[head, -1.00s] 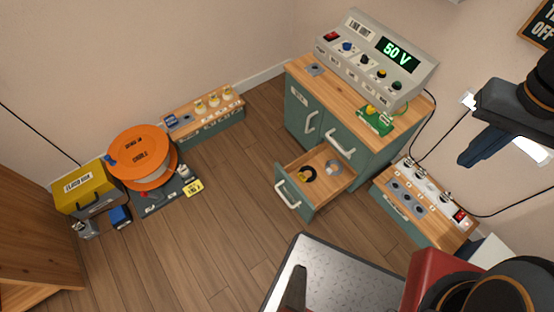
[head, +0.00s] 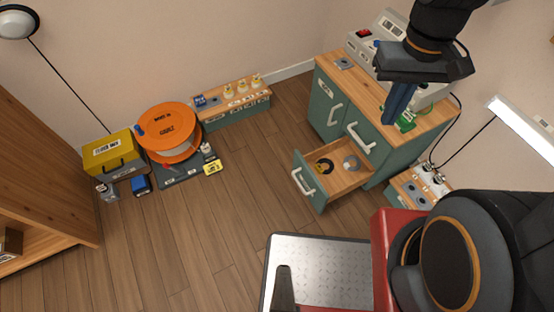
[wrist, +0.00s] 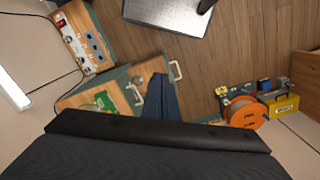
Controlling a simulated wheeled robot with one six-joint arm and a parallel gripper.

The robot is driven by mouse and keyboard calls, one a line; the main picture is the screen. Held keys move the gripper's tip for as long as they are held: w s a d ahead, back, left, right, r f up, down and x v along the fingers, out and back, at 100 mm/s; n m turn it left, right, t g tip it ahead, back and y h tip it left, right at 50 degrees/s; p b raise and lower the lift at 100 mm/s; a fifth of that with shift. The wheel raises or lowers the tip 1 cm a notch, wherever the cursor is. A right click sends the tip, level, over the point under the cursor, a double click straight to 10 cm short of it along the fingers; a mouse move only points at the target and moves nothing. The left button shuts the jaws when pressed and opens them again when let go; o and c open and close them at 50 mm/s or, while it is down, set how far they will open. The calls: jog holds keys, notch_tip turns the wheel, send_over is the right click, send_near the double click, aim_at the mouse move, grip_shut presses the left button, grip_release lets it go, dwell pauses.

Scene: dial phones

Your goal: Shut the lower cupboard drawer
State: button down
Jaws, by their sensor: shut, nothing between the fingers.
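The lower cupboard drawer (head: 304,181) is pulled out of the teal cupboard (head: 329,112), below a closed drawer. It has a white handle, and a black ring and a grey ring lie inside it. In the wrist view the open drawer's handle (wrist: 176,70) shows just beyond my fingers. My gripper (head: 396,115) is shut and empty. In the head view it appears in front of the cupboard's wooden top, hiding part of the green item and the grey control unit there. I cannot tell its exact height above the top.
A low bench (head: 408,190) with switches stands right of the cupboard. An orange cable reel (head: 169,132), a yellow box (head: 110,152) and small items stand at the left. A low shelf unit (head: 232,108) is against the back wall. The wooden floor before the drawer is clear.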

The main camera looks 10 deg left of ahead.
jog(key=w+a+f+n+t+h+b, duration=0.25)
jog(key=w+a+f+n+b, duration=0.25)
jog(key=a+f+n+b, duration=0.85)
jog(key=w+a+f+n+t+h+b, duration=0.2)
jog(key=w+a+f+b, duration=0.6)
jog(key=f, duration=1.2)
jog(key=w+a+f+n+t+h+b, duration=0.1)
jog(key=w+a+f+n+h+b, duration=0.2)
jog(key=a+f+n+b, duration=0.8)
jog(key=m+b, duration=0.3)
jog(key=b, duration=0.6)
send_near(297, 155)
jog(key=shift+a+f+x, duration=0.1)
jog(key=shift+x, duration=1.45)
jog(key=shift+a+f+x, duration=0.15)
jog(key=shift+x, duration=1.35)
